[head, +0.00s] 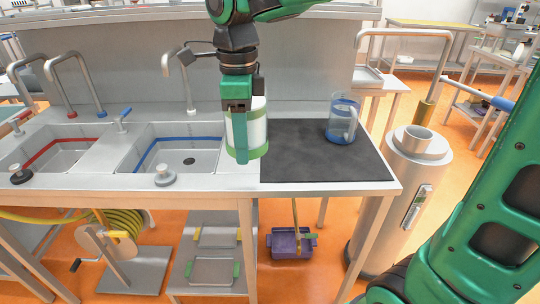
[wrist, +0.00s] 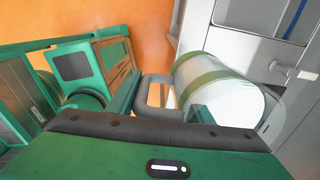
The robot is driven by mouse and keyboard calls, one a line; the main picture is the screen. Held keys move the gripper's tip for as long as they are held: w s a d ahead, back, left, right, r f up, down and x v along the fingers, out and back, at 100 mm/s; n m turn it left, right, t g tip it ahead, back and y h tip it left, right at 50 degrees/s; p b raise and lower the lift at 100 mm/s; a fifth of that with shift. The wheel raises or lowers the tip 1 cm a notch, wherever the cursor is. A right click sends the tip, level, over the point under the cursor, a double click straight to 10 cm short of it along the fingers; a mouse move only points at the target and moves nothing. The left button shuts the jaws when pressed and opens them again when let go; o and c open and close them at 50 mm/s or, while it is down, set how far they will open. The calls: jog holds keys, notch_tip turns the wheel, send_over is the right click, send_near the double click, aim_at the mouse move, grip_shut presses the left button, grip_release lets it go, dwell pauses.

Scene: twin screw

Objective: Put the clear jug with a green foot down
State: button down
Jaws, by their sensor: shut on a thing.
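The clear jug with a green foot (head: 257,132) is in my gripper (head: 240,140), upright in the head view, with its green band low down. It stands over the counter strip between the right sink and the dark mat (head: 325,165). I cannot tell whether its foot touches the counter. In the wrist view the jug (wrist: 222,92) lies at the right, its whitish body banded in green, with a grey handle (wrist: 155,90) towards my gripper's jaws. My gripper is shut on the jug; the exact contact is partly hidden.
A second clear jug with blue (head: 342,122) stands at the back right of the mat. The rest of the mat is bare. Two sinks, the nearer one (head: 190,160) with a blue line, lie to the left under taps. A grey cylinder (head: 412,165) stands right of the counter.

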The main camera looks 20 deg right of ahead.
jog(key=shift+w+d+f, duration=0.1)
jog(key=shift+w+d, duration=0.05)
jog(key=shift+w, duration=0.35)
jog(key=shift+w+d+f, duration=0.9)
jog(key=shift+d+f, duration=0.7)
jog(key=shift+f, duration=0.2)
jog(key=shift+w+d+f, duration=0.95)
jog(key=shift+d+f, duration=0.65)
jog(key=shift+f, duration=0.15)
jog(key=shift+w+d+f, duration=0.9)
jog(key=shift+d+f, duration=0.7)
jog(key=shift+f, duration=0.2)
jog(key=shift+f, duration=0.1)
jog(key=c, duration=0.9)
grip_release()
notch_tip(320, 180, up, 12)
